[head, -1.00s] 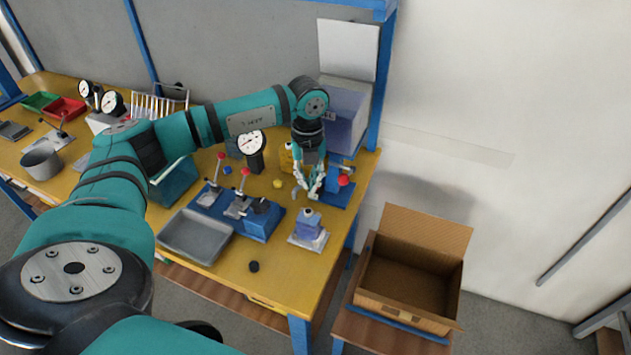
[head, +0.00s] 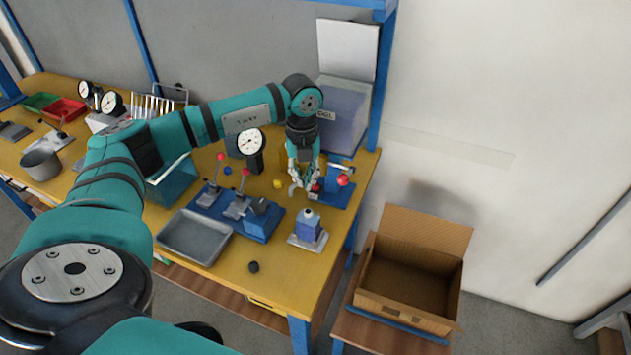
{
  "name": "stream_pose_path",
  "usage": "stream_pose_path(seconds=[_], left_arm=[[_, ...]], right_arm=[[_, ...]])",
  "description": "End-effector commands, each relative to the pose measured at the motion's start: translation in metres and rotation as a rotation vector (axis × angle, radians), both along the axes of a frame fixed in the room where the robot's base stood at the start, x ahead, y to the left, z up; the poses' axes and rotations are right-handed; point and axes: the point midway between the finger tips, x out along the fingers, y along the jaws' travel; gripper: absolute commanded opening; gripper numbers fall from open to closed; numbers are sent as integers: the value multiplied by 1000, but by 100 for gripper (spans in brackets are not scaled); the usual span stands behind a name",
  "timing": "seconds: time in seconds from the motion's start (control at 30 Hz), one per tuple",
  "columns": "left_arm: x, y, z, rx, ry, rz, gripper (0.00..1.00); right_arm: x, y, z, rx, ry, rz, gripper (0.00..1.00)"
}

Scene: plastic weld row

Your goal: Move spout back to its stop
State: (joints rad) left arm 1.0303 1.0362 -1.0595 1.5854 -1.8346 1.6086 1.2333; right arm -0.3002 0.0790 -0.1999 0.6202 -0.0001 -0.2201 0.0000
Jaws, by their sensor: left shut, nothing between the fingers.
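My left gripper (head: 302,189) hangs fingers-down over the right end of the yellow bench, shut and empty. It is just left of a blue fixture (head: 335,197) with a silver arm and a red ball (head: 343,180). A small red part (head: 315,187) shows right beside the fingers; I cannot tell whether they touch it. I cannot clearly pick out the spout; the gripper hides part of this spot. My right gripper is not in view.
A blue block on a pale plate (head: 308,228) stands in front of the gripper. A blue base with lever clamps (head: 220,209), a dial gauge (head: 250,142) and a grey tray (head: 185,254) are to the left. An open carton (head: 410,307) stands right of the bench.

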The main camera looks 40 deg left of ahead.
Motion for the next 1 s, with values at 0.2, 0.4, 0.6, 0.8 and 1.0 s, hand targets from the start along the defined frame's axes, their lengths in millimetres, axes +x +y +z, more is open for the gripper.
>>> stream_pose_path(seconds=[0.2, 0.4, 0.6, 0.8, 1.0], left_arm=[[0, 4, 0, 1, -1, 2, 0], [1, 6, 0, 1, -1, 2, 0], [2, 11, 0, 1, -3, 4, 0], [2, 11, 0, 3, -4, 6, 0], [5, 17, 0, 4, -6, 9, 0]], right_arm=[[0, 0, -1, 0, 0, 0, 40], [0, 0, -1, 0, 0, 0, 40], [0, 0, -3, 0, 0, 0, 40], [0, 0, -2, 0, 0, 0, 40], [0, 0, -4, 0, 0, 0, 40]])
